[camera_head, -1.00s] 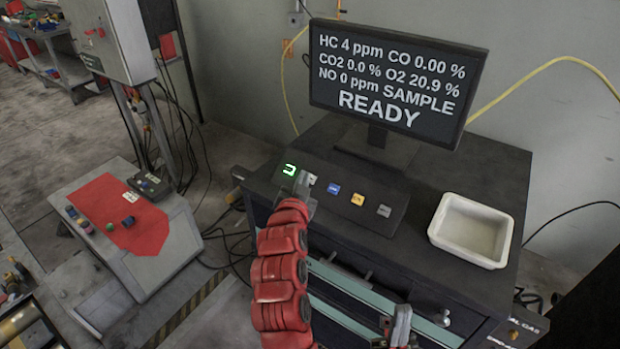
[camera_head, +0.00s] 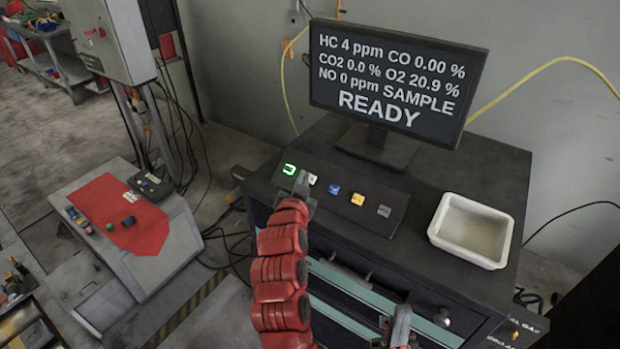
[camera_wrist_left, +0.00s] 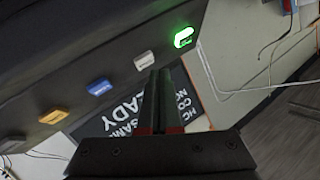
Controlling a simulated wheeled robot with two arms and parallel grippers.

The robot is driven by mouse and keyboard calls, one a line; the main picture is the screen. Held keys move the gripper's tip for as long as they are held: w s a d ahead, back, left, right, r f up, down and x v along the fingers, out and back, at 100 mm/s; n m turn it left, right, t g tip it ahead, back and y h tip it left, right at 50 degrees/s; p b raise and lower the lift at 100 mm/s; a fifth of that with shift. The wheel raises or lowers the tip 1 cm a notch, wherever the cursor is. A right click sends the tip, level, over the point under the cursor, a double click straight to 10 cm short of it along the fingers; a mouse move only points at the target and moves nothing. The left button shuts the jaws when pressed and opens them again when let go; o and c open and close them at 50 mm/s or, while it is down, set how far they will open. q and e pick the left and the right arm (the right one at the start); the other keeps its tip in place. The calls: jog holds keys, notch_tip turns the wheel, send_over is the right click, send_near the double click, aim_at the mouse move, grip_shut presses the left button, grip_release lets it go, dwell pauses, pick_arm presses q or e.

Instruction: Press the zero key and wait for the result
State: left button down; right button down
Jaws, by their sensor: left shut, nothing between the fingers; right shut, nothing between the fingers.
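The key panel (camera_head: 345,205) sits on the dark cabinet below the monitor. It has a lit green key (camera_head: 289,169), a white key (camera_head: 312,179), a blue key (camera_head: 333,189), a yellow key (camera_head: 357,199) and a grey key (camera_head: 384,211). Key labels are too small to read. My left gripper (camera_head: 303,178) is shut and empty, its tips at the white key. In the left wrist view the tips (camera_wrist_left: 160,72) are close beside the white key (camera_wrist_left: 144,60); contact cannot be told. The monitor (camera_head: 395,80) reads READY. My right gripper (camera_head: 402,315) is shut and empty, low in front of the cabinet.
A white tray (camera_head: 472,230) stands on the cabinet top, right of the panel. A grey console with a red mat (camera_head: 122,212) stands at the left. Cables lie on the floor between. The cabinet top between panel and tray is clear.

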pick_arm(q)
jog(key=shift+f, duration=0.1)
jog(key=shift+w+d+f+b, duration=0.15)
jog(key=shift+w+f+b, duration=0.1)
jog(key=shift+b, duration=0.05)
jog(key=shift+w+d+f+b, duration=0.15)
jog(key=shift+f+b, duration=0.15)
dwell(0.7)
jog(key=shift+r, duration=0.15)
jog(key=shift+s+a+r, duration=0.3)
jog(key=shift+s+r, duration=0.1)
jog(key=shift+r, duration=0.15)
dwell(0.3)
jog(key=shift+s+a+r+p, duration=0.25)
jog(key=shift+s+r+p, duration=0.1)
jog(key=shift+r, duration=0.2)
jog(key=shift+s+a+r+p, duration=0.2)
jog(key=shift+s+a+r, duration=0.1)
jog(key=shift+r, duration=0.2)
jog(key=shift+s+a+r, duration=0.4)
jog(key=shift+s+r, duration=0.25)
jog(key=shift+r, duration=0.2)
